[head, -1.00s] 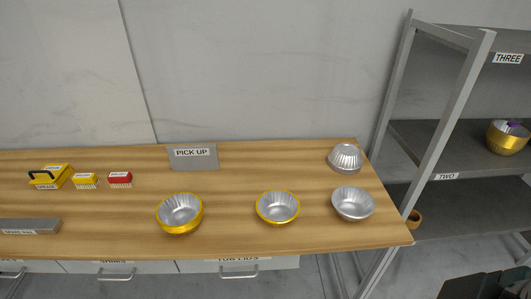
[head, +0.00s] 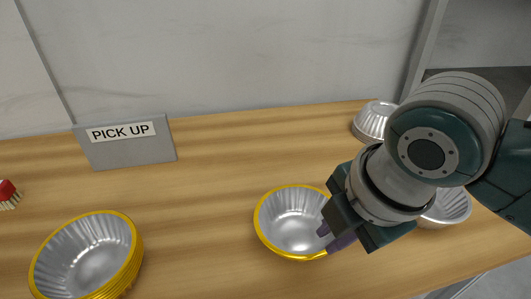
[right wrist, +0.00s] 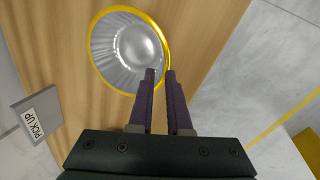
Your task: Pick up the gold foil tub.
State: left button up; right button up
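The gold foil tub (head: 264,224), silver inside with a gold rim, stands upright on the table in the middle of the head view. It also shows at the top of the right wrist view (right wrist: 101,67). My right gripper (head: 334,236) is at its right front rim, pointing down. In the right wrist view my right gripper's purple fingers (right wrist: 161,74) straddle the rim, one inside the tub and one outside, with a narrow gap between them. They look open. My left gripper is not in view.
A gold-rimmed stack of tubs (head: 122,272) stands at the left front. A grey PICK UP sign (head: 124,155) stands behind.

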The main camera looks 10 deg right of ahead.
aim_at(320, 247)
jog(key=shift+x, duration=1.2)
jog(key=b+x, duration=0.2)
jog(key=x, duration=0.3)
jog(key=shift+f, duration=0.2)
jog(key=shift+c, duration=0.3)
grip_shut()
